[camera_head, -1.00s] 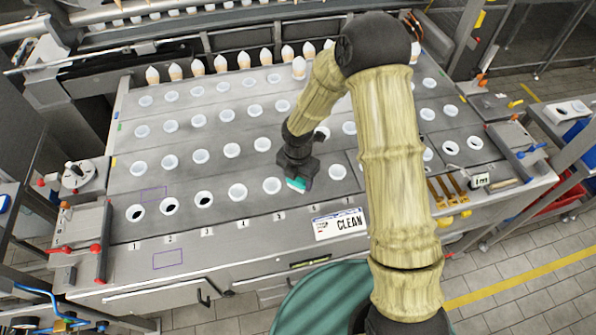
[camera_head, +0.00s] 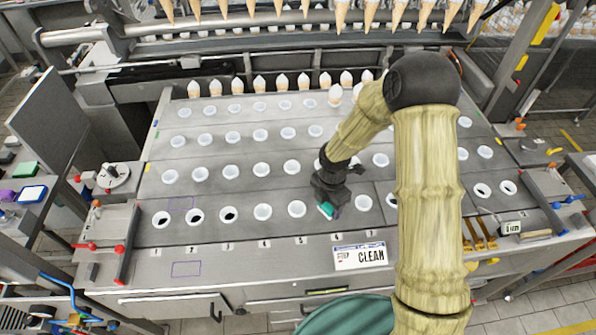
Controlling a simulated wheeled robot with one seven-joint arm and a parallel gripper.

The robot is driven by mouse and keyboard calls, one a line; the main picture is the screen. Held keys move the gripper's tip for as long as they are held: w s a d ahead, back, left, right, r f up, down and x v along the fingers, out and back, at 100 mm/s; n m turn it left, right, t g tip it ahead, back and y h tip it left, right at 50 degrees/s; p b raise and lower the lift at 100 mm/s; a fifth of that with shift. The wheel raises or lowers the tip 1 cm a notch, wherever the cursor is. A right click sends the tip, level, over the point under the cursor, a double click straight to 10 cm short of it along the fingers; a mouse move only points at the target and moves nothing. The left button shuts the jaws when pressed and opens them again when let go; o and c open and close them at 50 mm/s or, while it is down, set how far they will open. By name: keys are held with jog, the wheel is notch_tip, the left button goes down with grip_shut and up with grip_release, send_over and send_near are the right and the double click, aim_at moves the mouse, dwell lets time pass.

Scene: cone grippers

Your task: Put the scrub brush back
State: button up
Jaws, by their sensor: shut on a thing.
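The scrub brush shows as a small teal block (camera_head: 325,211) at the tip of my gripper (camera_head: 328,197). My gripper is shut on it and points down over the front row of the steel plate (camera_head: 250,246). The brush is low over the plate, between the white-rimmed holes above labels 5 and 6. I cannot tell whether it touches the surface. Most of the brush is hidden by the dark fingers.
A "CLEAN" sign (camera_head: 360,256) stands at the front edge, right of the brush. White-tipped cones (camera_head: 260,85) line the back, with more cones hanging above. Red-knobbed levers (camera_head: 119,250) stand at left. Yellow-handled tools (camera_head: 480,234) lie at right, partly behind my arm. The front-left ledge is mostly clear.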

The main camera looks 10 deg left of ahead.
jog(key=d+f+m, duration=0.1)
jog(key=d+m, duration=0.1)
jog(key=m, duration=0.2)
jog(key=w+d+f+m+b, duration=0.1)
jog(key=d+m, duration=0.1)
jog(key=m, duration=0.2)
jog(key=d+f+m+b, duration=0.1)
jog(key=d+m, duration=0.2)
jog(key=m, duration=0.1)
jog(key=shift+w, duration=0.3)
jog(key=d+f+m, duration=0.1)
jog(key=d+m, duration=0.1)
jog(key=m, duration=0.2)
jog(key=d+m+b, duration=0.1)
jog(key=d+m, duration=0.2)
jog(key=m, duration=0.2)
jog(key=d+f+m+b, duration=0.1)
jog(key=d+m, duration=0.1)
jog(key=m, duration=0.3)
jog(key=shift+w+d+f, duration=0.25)
jog(key=shift+d+f, duration=0.1)
jog(key=shift+d, duration=0.05)
jog(key=shift+d+m, duration=0.4)
jog(key=shift+m, duration=0.4)
